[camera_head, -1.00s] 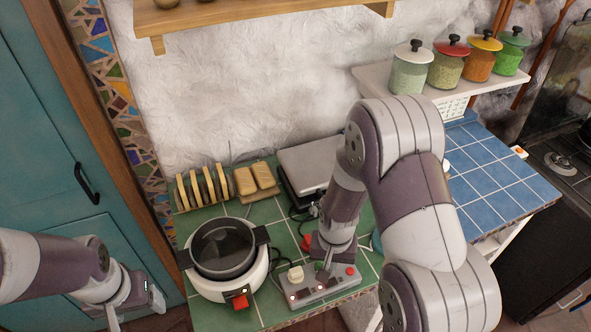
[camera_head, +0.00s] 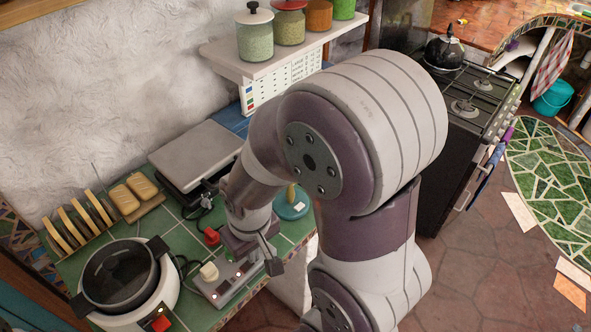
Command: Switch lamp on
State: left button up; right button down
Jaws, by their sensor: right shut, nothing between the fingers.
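No lamp can be made out for certain. A teal round object (camera_head: 291,205) with a yellow upright part stands at the right edge of the green tiled counter, partly behind my right arm; it may be a lamp base. A grey power strip (camera_head: 232,284) with a white plug (camera_head: 209,272) and small lights lies at the counter's front. My right gripper (camera_head: 270,262) is shut and empty, at the strip's right end; I cannot tell whether it touches. It hides part of the strip. My left gripper is out of view.
A red plug or switch (camera_head: 212,236) with cables lies behind the strip. A pot on a white cooker (camera_head: 137,315), a toast rack (camera_head: 75,228) and a grey-lidded appliance (camera_head: 195,155) crowd the counter. A shelf (camera_head: 275,62) with jars hangs above.

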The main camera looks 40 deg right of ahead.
aim_at(300, 206)
jog(key=z, duration=1.4)
jog(key=i+l+u, duration=0.2)
jog(key=i+l, duration=0.2)
jog(key=i, duration=0.2)
